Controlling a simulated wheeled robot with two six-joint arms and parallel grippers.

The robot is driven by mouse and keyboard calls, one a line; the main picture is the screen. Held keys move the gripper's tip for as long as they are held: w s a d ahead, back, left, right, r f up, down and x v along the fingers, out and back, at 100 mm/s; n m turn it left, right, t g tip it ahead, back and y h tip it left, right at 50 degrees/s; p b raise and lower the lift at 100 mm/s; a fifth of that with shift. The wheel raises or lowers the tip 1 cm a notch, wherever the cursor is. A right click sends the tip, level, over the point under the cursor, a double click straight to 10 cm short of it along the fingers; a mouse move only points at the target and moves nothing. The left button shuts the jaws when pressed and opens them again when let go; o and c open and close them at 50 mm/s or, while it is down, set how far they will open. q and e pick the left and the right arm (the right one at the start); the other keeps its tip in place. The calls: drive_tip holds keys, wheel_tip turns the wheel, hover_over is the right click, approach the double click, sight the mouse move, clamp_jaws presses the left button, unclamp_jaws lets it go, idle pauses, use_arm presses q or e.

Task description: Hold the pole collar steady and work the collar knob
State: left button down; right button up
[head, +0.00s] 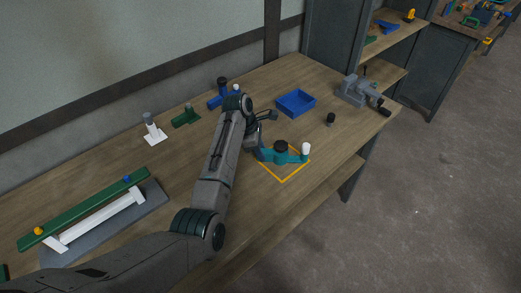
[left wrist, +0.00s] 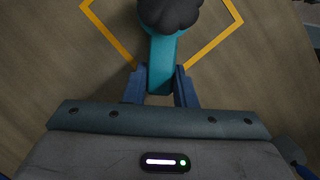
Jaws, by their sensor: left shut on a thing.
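The teal pole collar (head: 292,158) lies on the bench inside a yellow outlined square. A black lobed knob (head: 281,146) sits on top of it, and a white post (head: 305,149) stands at its right end. In the left wrist view, the collar's teal bar (left wrist: 162,62) runs down from the knob (left wrist: 170,12), which is cut off by the top edge. My left gripper (left wrist: 161,80) is shut on the near end of that bar, one blue finger on each side. In the head view my left arm partly hides the grip. My right gripper is in neither view.
A blue tray (head: 296,103), a small black knob (head: 331,119) and a grey vise (head: 356,92) are behind and right. A white stand (head: 153,131) and green bracket (head: 186,117) are at the back. A green bar (head: 85,209) on white supports is at left.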

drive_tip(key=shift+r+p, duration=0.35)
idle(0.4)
